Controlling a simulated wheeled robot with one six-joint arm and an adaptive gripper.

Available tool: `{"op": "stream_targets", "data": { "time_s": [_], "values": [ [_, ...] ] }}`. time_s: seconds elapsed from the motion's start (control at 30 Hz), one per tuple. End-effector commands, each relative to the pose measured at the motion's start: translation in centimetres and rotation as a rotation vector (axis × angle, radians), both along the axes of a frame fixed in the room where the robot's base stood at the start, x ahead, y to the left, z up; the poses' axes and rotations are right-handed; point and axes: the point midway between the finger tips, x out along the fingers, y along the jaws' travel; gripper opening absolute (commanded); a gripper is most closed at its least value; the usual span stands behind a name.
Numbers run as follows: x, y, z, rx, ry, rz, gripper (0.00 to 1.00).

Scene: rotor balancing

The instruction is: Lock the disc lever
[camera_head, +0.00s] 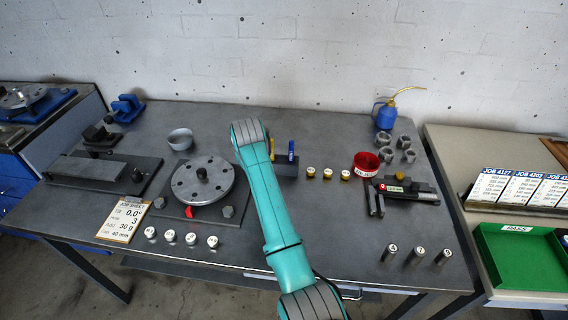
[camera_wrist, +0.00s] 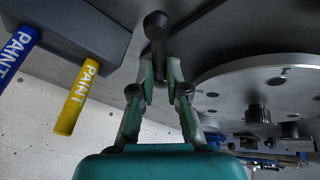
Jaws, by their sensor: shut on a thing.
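The grey disc (camera_head: 212,188) with a ring of holes lies on its dark base plate (camera_head: 232,219) left of my arm; its rim and top also show at the right of the wrist view (camera_wrist: 280,82). My gripper (camera_wrist: 160,72) is shut on a dark lever (camera_wrist: 155,32) with a rounded knob, which stands beside the disc, apart from its rim. The lever's foot is hidden. In the head view my arm hides both the gripper and the lever. A red piece (camera_head: 190,211) shows at the disc's front edge.
A grey block holding blue and yellow paint markers (camera_wrist: 75,98) is close to my gripper. Several white-topped weights (camera_head: 191,239) stand before the disc, with a job sheet (camera_head: 126,219) at left.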

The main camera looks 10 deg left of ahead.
Motion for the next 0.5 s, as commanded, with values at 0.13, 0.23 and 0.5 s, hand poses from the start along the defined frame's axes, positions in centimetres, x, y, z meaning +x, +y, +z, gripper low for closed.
{"op": "stream_targets", "data": {
  "time_s": [0.13,0.23,0.5],
  "values": [
    [-1.2,2.5,0.0,0.001,0.001,-0.115,0.00],
    [-1.4,2.9,0.0,0.001,0.001,-0.210,0.00],
    [-1.6,3.7,0.0,0.000,0.000,-0.454,0.00]
  ]
}}
